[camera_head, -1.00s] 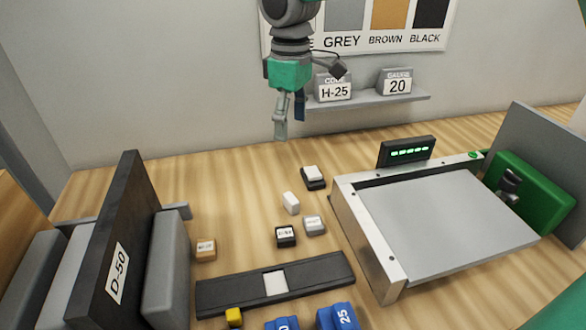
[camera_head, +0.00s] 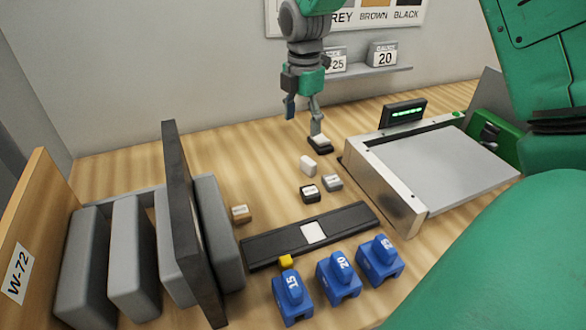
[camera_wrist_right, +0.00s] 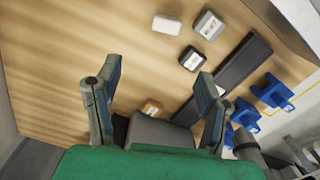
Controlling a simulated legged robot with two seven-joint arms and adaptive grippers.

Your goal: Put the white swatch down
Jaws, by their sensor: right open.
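A small white block (camera_head: 308,165), which looks like the white swatch, lies on the wooden table, apart from my fingers. It also shows at the top of the right wrist view (camera_wrist_right: 166,24). A white piece (camera_head: 319,140) sits on a small black base farther back. A flat white square (camera_head: 313,232) lies on the long black strip (camera_head: 345,219). My right gripper (camera_head: 303,124) points down with fingers apart and nothing between them. One fingertip overlaps the black base in the picture; contact cannot be told. In the right wrist view, the gripper (camera_wrist_right: 160,68) is open and empty. My left gripper is not in view.
Brown (camera_head: 240,213), black (camera_head: 310,193) and grey (camera_head: 332,183) blocks lie near the strip. Blue numbered blocks (camera_head: 338,277) stand in front. A rack with upright panels (camera_head: 182,220) is at left. A grey-topped machine (camera_head: 435,170) stands at right. Table beyond the brown block is clear.

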